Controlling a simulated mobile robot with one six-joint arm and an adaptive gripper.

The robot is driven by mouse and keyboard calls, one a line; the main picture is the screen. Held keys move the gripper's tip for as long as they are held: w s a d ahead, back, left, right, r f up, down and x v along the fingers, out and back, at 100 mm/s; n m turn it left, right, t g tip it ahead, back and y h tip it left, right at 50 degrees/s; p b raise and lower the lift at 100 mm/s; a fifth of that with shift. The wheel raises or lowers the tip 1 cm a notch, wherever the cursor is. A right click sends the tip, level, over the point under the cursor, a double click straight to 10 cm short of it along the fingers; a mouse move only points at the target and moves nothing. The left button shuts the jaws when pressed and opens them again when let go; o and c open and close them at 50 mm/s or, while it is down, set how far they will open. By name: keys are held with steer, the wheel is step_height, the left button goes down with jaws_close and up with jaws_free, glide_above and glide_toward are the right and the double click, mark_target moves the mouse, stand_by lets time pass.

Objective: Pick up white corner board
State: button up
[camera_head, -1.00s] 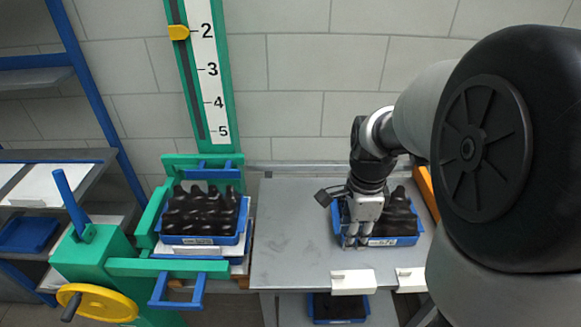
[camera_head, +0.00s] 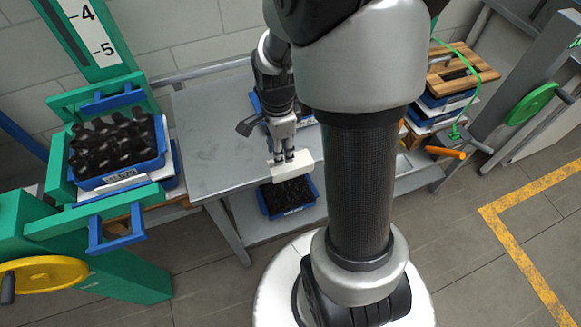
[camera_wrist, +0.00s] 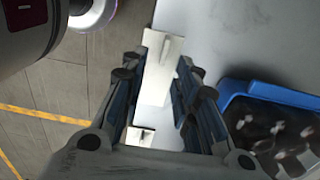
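A white corner board (camera_head: 293,169) sits at the front edge of the grey metal table (camera_head: 212,150). It also shows in the wrist view (camera_wrist: 160,72), between and beyond my fingers. My gripper (camera_head: 283,157) points down right at this board in the head view. In the wrist view my gripper (camera_wrist: 158,70) has its fingers spread on either side of the board, and a gap shows between them. I cannot tell whether the fingertips touch it. A second white board (camera_wrist: 138,136) shows lower in the wrist view. In the head view my arm hides that area.
Another blue crate (camera_head: 264,203) sits on the shelf below. A green lift (camera_head: 62,222) holds a crate at left. The table's left part is clear. Stacked crates (camera_head: 430,105) stand at right.

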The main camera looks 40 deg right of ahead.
mark_target(290, 164)
step_height(290, 164, down, 4)
steer(key=shift+w+d+r+b, duration=0.1)
steer(key=shift+w+r+b, duration=0.1)
steer(key=shift+b, duration=0.4)
steer(key=shift+r, duration=0.1)
steer(key=shift+c, duration=0.5)
jaws_close()
